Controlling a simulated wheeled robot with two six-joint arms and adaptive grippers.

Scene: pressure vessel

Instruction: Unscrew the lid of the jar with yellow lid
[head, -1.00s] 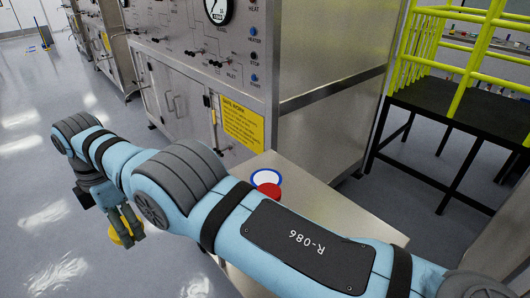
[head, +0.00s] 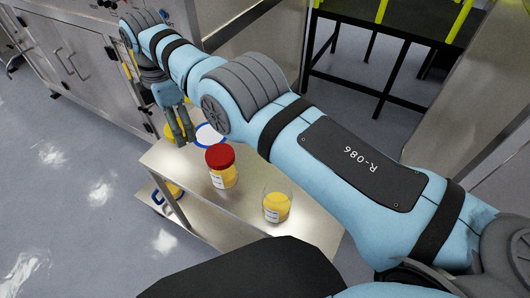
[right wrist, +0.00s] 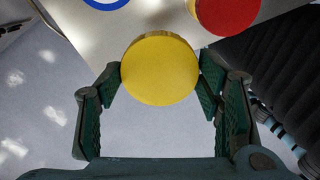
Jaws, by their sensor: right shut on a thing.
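My right gripper (head: 182,124) is shut on a round yellow lid (head: 174,133). In the right wrist view the lid (right wrist: 160,69) sits flat-face to the camera between the two fingers. The lid is beside the far left edge of the metal cart top, with no jar visible under it. An open clear jar (head: 277,208) with yellow contents and a white label stands upright on the cart, without a lid. My left gripper is not in view.
The metal cart (head: 252,175) also holds a red-lidded jar (head: 220,169) and a white disc with a blue rim (head: 208,136), close to my right gripper. A lower shelf (head: 205,216) is below. Steel cabinets (head: 85,65) stand at the back left.

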